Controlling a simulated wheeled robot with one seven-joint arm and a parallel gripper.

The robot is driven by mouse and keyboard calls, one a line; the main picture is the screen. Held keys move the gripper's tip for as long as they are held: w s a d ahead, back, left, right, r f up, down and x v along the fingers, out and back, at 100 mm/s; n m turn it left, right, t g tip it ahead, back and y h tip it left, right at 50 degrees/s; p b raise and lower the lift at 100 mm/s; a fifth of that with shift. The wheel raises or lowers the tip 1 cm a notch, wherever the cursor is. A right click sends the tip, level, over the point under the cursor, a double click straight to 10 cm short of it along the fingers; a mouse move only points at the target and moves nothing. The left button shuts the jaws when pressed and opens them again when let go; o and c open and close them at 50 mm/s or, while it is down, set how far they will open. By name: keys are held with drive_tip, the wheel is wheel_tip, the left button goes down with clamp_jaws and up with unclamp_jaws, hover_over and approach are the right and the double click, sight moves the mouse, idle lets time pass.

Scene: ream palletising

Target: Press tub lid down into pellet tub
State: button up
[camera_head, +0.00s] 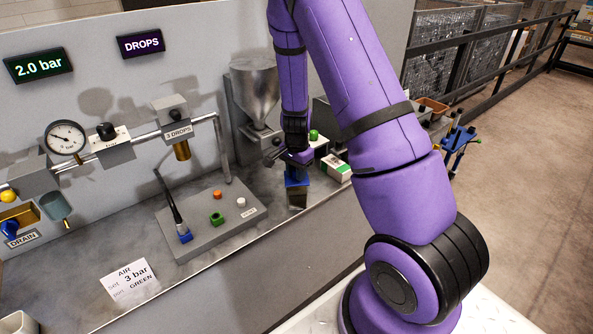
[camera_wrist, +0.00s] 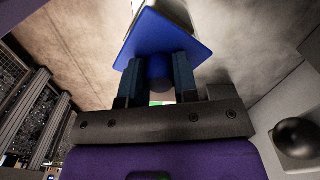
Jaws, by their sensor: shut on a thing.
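The tub lid (camera_head: 297,180) is a flat blue square with a round knob. My gripper (camera_head: 297,171) is shut on this knob, with the fingers pointing down over the bench. In the wrist view the lid (camera_wrist: 158,38) fills the space past the fingertips, and its blue knob sits between my gripper's two dark fingers (camera_wrist: 159,72). The pellet tub (camera_head: 298,198) is a small greyish box directly below the lid.
A metal hopper (camera_head: 254,92) stands behind and left of the tub. A white and green box (camera_head: 336,167) lies close on the right. A grey panel (camera_head: 210,218) with coloured ports and an air line is at left.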

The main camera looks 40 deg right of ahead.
drive_tip(key=shift+f, duration=0.9)
drive_tip(key=o, duration=1)
drive_tip(key=shift+r, duration=0.15)
drive_tip(key=shift+c, duration=0.3)
drive_tip(key=shift+r, duration=0.35)
drive_tip(key=shift+r, duration=0.1)
drive_tip(key=shift+r, duration=0.4)
drive_tip(key=shift+r, duration=0.15)
drive_tip(key=shift+r, duration=0.35)
drive_tip(key=shift+r, duration=0.6)
